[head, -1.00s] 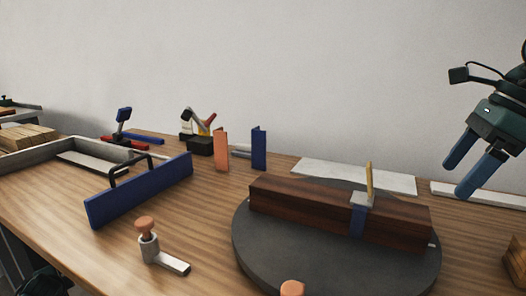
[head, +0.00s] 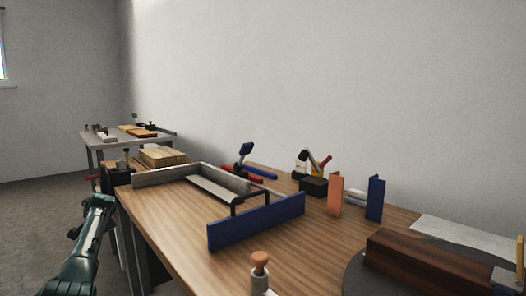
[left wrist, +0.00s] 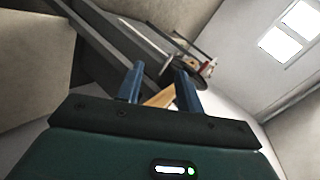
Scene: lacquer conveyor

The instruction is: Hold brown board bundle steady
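The brown board bundle (head: 412,262) lies on a dark round turntable (head: 366,282) at the lower right of the head view, cut off by the frame edge. A pale clamp piece (head: 503,279) shows on it at the edge. My left arm shows at the lower left of the head view, beside the workbench and far from the bundle; its fingertips are hard to make out there. In the left wrist view my left gripper (left wrist: 160,88) has its two blue fingers apart, with nothing clearly between them. My right gripper is out of view.
The wooden workbench (head: 190,232) carries a blue-fronted tray frame (head: 257,222), orange (head: 335,194) and blue (head: 375,198) uprights, and an orange-knobbed piece (head: 260,264). A second table (head: 97,144) stands at the back left. Floor is open at the left.

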